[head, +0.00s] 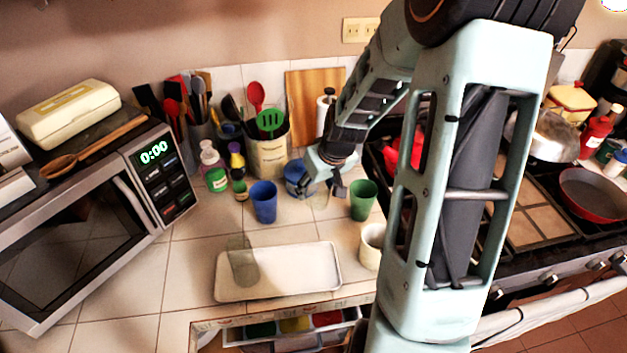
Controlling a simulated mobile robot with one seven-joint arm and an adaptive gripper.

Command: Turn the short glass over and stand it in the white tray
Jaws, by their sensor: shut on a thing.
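My gripper (325,184) is above the counter behind the white tray, between the blue cup and the green cup. It is shut on a small clear glass (319,199), the short glass as far as I can tell. The glass shows only faintly below the fingers, and I cannot tell which way its mouth points. The white tray (300,279) lies flat near the counter's front edge. A taller clear glass (243,263) stands at the tray's left side. The tray's middle and right are bare.
A blue cup (264,202), a blue container (297,178), a green cup (363,200) and a cream mug (371,247) stand around my gripper. The microwave (90,220) is at left, the stove (520,215) at right. An open drawer (290,330) sits below the tray.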

